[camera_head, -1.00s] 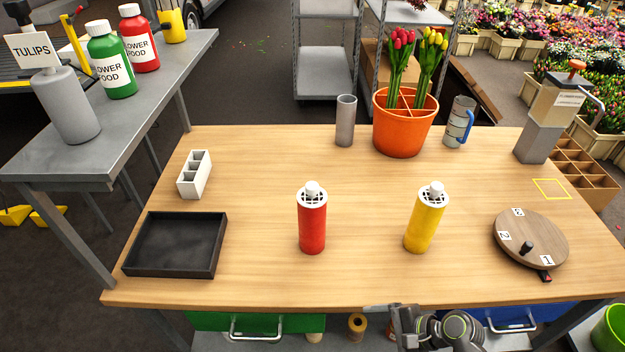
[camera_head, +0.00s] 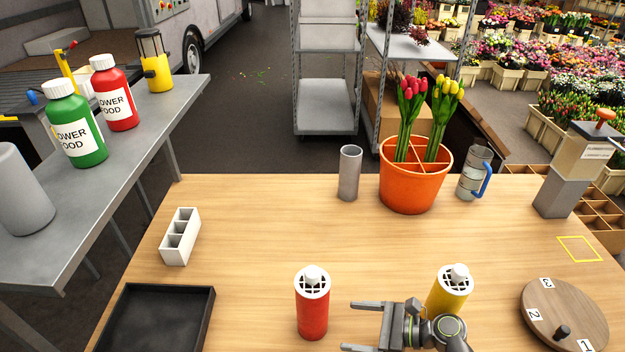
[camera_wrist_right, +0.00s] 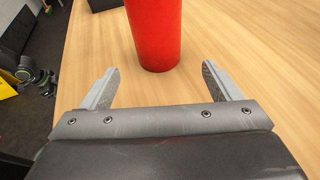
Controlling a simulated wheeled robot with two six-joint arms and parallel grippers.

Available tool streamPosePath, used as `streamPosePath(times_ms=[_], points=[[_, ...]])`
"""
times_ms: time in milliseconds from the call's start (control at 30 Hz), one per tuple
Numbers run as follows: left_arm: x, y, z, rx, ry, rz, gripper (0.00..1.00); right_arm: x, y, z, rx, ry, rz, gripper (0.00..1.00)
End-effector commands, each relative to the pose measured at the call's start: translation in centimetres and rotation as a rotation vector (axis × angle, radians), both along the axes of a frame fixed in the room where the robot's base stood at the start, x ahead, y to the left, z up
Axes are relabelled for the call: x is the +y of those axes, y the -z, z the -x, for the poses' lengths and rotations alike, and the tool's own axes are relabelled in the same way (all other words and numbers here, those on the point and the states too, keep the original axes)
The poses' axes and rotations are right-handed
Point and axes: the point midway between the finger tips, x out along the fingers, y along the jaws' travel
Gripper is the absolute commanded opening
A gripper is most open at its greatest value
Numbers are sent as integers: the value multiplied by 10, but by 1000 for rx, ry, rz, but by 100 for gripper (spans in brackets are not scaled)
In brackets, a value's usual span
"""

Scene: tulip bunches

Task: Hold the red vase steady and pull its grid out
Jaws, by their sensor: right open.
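The red vase (camera_head: 312,310) stands upright on the table, with a white grid (camera_head: 312,283) and its knob seated in its top. In the right wrist view the red vase (camera_wrist_right: 156,32) stands ahead, beyond the fingertips and roughly between their lines. My right gripper (camera_head: 358,326) is open and empty, to the right of the red vase, its fingers pointing left toward it. It also shows in the right wrist view (camera_wrist_right: 158,80), apart from the vase. My left gripper is not in view.
A yellow vase (camera_head: 447,291) stands behind my right gripper, partly hidden by it. A black tray (camera_head: 208,318) and white divided box (camera_head: 181,237) are at left. A wooden turntable (camera_head: 580,318) is at right. An orange pot (camera_head: 412,188) holds tulips at the back.

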Motion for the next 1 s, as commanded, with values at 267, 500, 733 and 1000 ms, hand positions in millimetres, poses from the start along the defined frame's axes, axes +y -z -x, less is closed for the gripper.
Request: streamPosePath(times_ms=[267, 500, 733, 1000], points=[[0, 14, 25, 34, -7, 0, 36, 19, 8, -6, 5, 2, -10, 84], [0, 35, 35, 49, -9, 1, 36, 51, 20, -16, 4, 2, -11, 84], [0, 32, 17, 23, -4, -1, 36, 78, 24, -24, 7, 2, -8, 84], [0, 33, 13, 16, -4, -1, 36, 91, 29, -29, 5, 3, -6, 84]])
